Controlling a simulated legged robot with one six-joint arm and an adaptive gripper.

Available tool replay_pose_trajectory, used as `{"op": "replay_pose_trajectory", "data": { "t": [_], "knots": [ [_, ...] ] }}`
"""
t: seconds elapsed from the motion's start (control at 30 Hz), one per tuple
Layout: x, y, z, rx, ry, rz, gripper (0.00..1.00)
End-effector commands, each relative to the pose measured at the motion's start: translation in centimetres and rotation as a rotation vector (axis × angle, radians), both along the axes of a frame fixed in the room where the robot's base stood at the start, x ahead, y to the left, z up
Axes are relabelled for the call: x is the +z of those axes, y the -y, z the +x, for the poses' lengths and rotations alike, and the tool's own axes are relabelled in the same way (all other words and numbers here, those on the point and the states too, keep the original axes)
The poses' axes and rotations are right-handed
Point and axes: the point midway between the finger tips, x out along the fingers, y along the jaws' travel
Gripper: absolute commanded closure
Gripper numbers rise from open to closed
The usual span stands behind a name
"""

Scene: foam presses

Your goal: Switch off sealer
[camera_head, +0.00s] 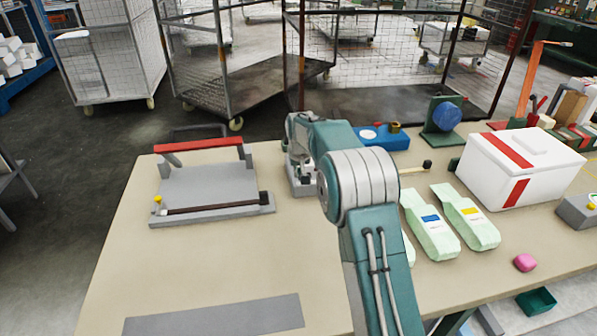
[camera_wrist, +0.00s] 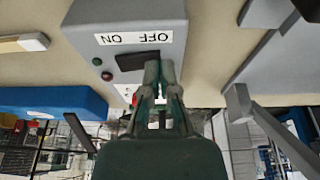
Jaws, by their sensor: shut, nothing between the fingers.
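A grey control box (camera_wrist: 75,30) with a white OFF/ON label (camera_wrist: 134,38) fills the upper middle of the wrist view, its lettering upside down. A black switch (camera_wrist: 132,60) sits beside the label. My gripper (camera_wrist: 161,68) is shut and empty, its fingertips over the switch's end on the OFF side. I cannot tell whether they touch it, or which way the switch is set. In the head view the box (camera_head: 299,190) is mostly hidden behind my arm. A grey press with a red bar (camera_head: 198,145) stands left of it; I cannot tell which is called the sealer.
A blue box (camera_head: 385,138) stands right of the control box. A pink lump (camera_head: 525,262) lies near the front. The left-front tabletop is mostly clear.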

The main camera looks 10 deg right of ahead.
Motion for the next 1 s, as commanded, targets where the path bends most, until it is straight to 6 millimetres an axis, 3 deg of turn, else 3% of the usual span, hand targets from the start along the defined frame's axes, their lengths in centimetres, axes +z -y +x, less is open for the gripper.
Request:
{"op": "replay_pose_trajectory", "data": {
  "t": [0.77, 1.0],
  "knots": [
    [0.8, 1.5, 0.0, 0.0, 0.001, 0.001, 1.0],
    [3.7, 1.4, -0.8, 0.0, 0.005, 0.0, 1.0]
  ]
}}
